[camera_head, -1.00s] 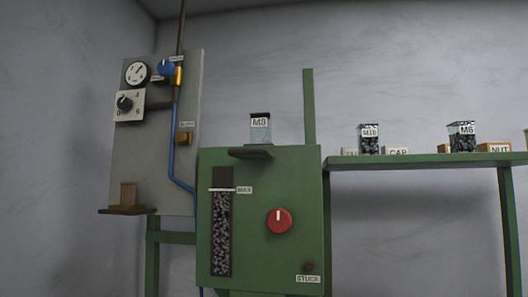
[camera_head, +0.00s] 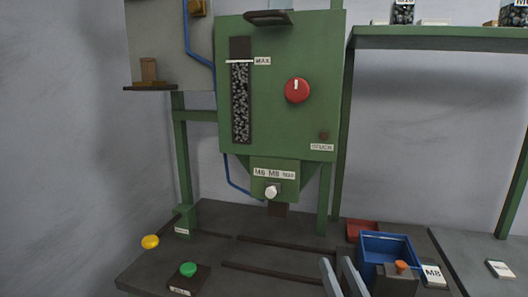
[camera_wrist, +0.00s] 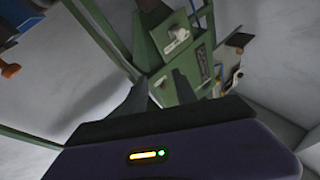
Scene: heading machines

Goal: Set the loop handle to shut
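I cannot read a loop label, so I cannot tell which part is the loop handle. The blue knob by the pipe on the grey back panel (camera_head: 158,48) is above the head view now. A blue hose (camera_head: 198,62) runs down from that panel. A yellow ball-ended part (camera_head: 150,242) sits at the bench's left, beside a small green post with an unreadable label. My gripper (camera_head: 343,275) shows at the bottom of the head view, fingers apart and empty, above the bench. In the wrist view its fingers (camera_wrist: 158,92) are spread, with the green machine (camera_wrist: 182,60) beyond them.
The green machine (camera_head: 270,125) carries a red dial (camera_head: 297,90) and, below, a white knob (camera_head: 271,191). A green button (camera_head: 188,269) stands at the bench front. A blue bin (camera_head: 385,240) and an orange-topped grey block (camera_head: 394,278) stand right of my gripper.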

